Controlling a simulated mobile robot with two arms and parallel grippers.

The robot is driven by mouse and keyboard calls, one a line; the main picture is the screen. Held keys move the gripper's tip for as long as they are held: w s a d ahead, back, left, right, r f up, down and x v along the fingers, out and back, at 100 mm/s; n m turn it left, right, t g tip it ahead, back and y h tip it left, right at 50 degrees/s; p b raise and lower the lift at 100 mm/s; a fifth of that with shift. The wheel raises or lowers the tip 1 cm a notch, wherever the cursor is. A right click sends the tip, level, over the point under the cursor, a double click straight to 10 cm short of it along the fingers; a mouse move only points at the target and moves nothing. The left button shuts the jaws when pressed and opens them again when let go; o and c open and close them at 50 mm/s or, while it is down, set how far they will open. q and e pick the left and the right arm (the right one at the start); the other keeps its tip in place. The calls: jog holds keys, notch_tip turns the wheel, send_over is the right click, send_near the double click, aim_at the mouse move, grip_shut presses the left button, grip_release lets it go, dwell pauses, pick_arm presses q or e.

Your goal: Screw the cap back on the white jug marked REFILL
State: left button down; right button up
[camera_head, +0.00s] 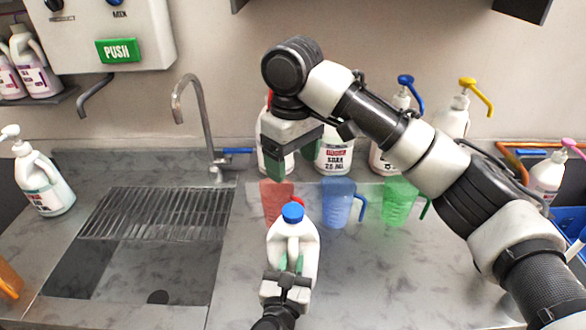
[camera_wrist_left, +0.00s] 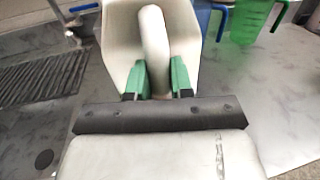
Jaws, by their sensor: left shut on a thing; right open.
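A white jug (camera_head: 306,243) stands upright at the front of the counter with a blue cap (camera_head: 292,212) on top. I cannot tell whether the cap is threaded tight. No REFILL marking shows on the side I see. My left gripper (camera_head: 291,265) is shut on the jug's handle; in the left wrist view the handle (camera_wrist_left: 153,45) runs between its green fingers (camera_wrist_left: 158,80). The cap is out of that view. My right gripper (camera_head: 292,158) is open with nothing seen between its fingers, above and behind the jug, apart from the cap.
Behind the jug stand a red cup (camera_head: 275,198), a blue jug (camera_head: 338,208) and a green jug (camera_head: 398,205). Several white bottles, one with a yellow pump (camera_head: 475,92), line the wall. A sink with a grate (camera_head: 155,212) is at left. The counter right of the jug is clear.

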pick_arm(q)
jog(key=c, duration=0.9)
grip_release()
jog(key=shift+s+a+b, duration=0.35)
jog(key=shift+s+b, duration=0.1)
jog(key=shift+s, duration=1.3)
jog(key=shift+s+a+b, duration=0.3)
jog(key=shift+s+b, duration=0.15)
jog(key=shift+s, duration=1.35)
jog(key=shift+s+a+b, duration=0.35)
jog(key=shift+s+b, duration=0.1)
jog(key=shift+s, duration=1.3)
pick_arm(e)
jog(key=shift+f, duration=1.35)
